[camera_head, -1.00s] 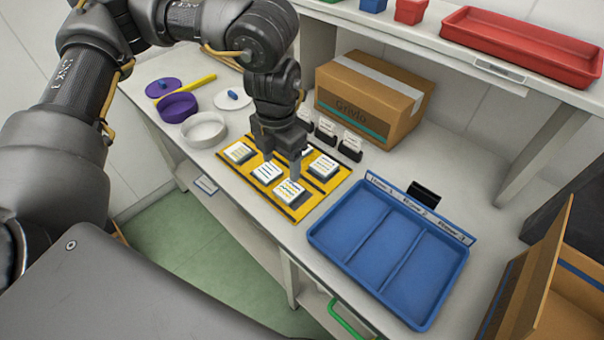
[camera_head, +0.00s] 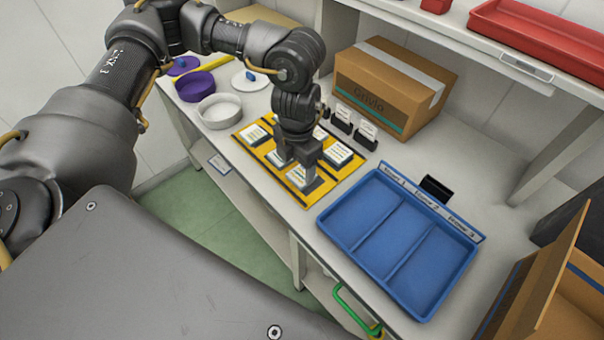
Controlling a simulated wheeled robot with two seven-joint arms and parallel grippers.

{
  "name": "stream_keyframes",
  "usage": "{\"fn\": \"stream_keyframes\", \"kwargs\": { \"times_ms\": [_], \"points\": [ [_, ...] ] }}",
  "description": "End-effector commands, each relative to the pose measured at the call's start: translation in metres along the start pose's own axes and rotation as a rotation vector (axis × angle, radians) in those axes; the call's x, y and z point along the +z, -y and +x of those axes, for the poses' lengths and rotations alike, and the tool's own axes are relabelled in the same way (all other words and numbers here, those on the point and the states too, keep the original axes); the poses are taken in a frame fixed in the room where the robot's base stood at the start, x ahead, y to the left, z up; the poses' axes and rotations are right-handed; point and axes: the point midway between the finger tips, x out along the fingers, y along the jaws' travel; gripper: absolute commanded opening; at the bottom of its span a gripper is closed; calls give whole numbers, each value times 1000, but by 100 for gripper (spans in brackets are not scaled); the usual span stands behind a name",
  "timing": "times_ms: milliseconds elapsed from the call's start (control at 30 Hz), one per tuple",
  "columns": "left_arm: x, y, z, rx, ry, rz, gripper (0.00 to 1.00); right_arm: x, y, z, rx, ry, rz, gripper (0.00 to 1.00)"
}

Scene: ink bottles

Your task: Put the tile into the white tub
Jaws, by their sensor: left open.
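Several white tiles with printed lines lie on a yellow board (camera_head: 324,198) on the table. One tile (camera_head: 301,178) is at the board's front edge, partly hidden by my left gripper (camera_head: 296,168). Another tile (camera_head: 338,153) lies to the right, and one (camera_head: 255,134) lies at the board's left end. My left gripper points down over the board, open, with its fingertips close to the front tile; I cannot tell whether they touch it. The round white tub (camera_head: 219,111) stands left of the board and looks empty. My right gripper is out of view.
A purple tub (camera_head: 194,86) and a white lid with a blue knob (camera_head: 250,80) are near the white tub. A blue three-compartment tray (camera_head: 398,240) is right of the board. A cardboard box (camera_head: 388,90) and small card holders (camera_head: 365,134) stand behind.

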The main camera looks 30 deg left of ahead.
Motion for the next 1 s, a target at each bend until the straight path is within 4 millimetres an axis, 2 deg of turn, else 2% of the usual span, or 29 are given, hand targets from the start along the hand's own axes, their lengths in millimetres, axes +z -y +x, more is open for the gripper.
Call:
{"fn": "stream_keyframes", "kwargs": {
  "times_ms": [67,200,500,800,1000],
  "points": [
    [-1,0,10,1,-4,-1,65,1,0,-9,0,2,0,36],
    [-1,0,28,1,-2,-2,65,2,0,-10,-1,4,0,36],
    [-1,0,33,0,0,0,65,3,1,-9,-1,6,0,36],
    [-1,0,33,0,0,-1,26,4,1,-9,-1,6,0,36],
    [0,0,32,0,0,-1,25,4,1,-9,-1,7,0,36]
  ]
}}
